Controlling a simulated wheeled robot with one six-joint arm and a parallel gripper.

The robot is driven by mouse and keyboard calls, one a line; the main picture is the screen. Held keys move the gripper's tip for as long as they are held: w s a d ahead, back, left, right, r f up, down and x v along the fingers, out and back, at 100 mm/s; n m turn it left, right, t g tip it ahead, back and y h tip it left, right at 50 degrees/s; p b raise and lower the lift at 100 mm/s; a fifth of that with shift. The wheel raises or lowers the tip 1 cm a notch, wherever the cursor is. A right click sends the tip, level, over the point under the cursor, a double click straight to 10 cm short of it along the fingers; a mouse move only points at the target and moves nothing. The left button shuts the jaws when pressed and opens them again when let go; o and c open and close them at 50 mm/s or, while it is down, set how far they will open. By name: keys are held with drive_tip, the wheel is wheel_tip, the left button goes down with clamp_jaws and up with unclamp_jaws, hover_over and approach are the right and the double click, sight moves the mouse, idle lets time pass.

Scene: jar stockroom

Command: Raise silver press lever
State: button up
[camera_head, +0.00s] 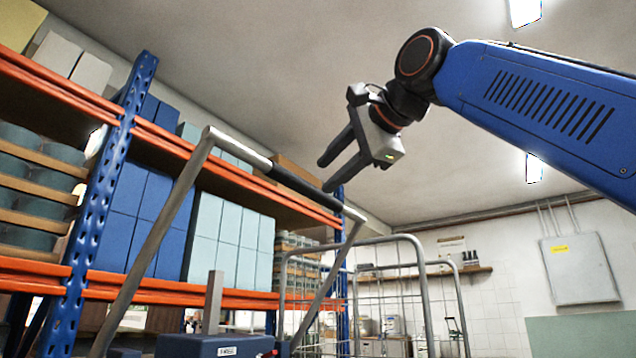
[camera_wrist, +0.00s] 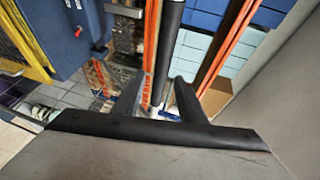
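The silver press lever (camera_head: 160,235) is a tall frame of two sloping arms joined by a silver top bar with a black grip (camera_head: 295,182). It rises from a blue box-like body (camera_head: 215,345) at the bottom of the head view. My gripper (camera_head: 325,175) is open, its two dark fingers apart, just above and right of the grip. In the wrist view a black bar (camera_wrist: 166,45), which looks like the grip, runs down toward the gap between the fingers (camera_wrist: 157,97). I see no clear contact, and the exact distance cannot be told.
A tall rack with a blue post (camera_head: 100,190) and orange beams stands behind on the left, loaded with blue and pale boxes (camera_head: 225,240). A wire roll cage (camera_head: 425,270) stands at the lower right. A grey wall cabinet (camera_head: 578,268) hangs far right. Space above the lever looks clear.

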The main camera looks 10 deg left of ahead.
sight(347, 212)
drive_tip(key=shift+v, duration=1.3)
drive_tip(key=shift+c, duration=0.2)
